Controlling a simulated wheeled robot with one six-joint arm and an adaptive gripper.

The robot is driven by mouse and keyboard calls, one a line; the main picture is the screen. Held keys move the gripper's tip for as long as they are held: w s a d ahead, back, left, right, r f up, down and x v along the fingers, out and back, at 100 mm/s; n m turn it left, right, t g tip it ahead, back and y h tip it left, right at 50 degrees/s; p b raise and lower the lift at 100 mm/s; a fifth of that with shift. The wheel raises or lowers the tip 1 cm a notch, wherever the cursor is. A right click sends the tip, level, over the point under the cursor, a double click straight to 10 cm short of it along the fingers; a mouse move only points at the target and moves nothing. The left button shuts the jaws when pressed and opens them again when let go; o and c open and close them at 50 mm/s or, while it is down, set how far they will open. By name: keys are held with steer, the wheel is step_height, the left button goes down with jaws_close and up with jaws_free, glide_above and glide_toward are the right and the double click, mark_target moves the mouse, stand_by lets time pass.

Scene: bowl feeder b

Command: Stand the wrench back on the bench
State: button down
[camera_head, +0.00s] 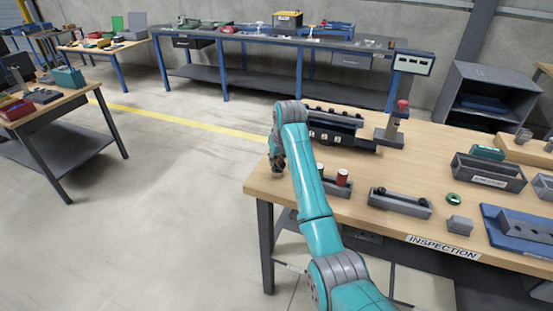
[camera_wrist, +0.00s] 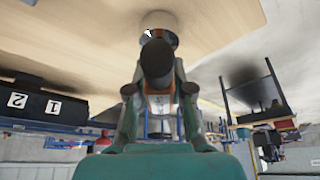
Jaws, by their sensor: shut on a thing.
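My gripper (camera_head: 277,158) is low over the left end of the wooden inspection bench (camera_head: 262,187), near its left edge. In the wrist view my gripper (camera_wrist: 159,92) has its two fingers on either side of a dark, round-ended thing, which I take to be the wrench (camera_wrist: 156,62). It has an orange band and a pale round part beyond the dark end. In the head view the gripper and arm mostly hide it. The wrench is close to the bench top; I cannot tell whether it touches.
A dark numbered rack (camera_head: 342,136) stands right of my gripper, and the wrist view shows it too (camera_wrist: 40,105). A post with a display (camera_head: 413,63) rises behind. The bench's left edge is close.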

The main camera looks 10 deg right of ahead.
steer(key=c, duration=1)
jaws_free()
steer(key=shift+c, duration=0.2)
steer(key=v, duration=1.2)
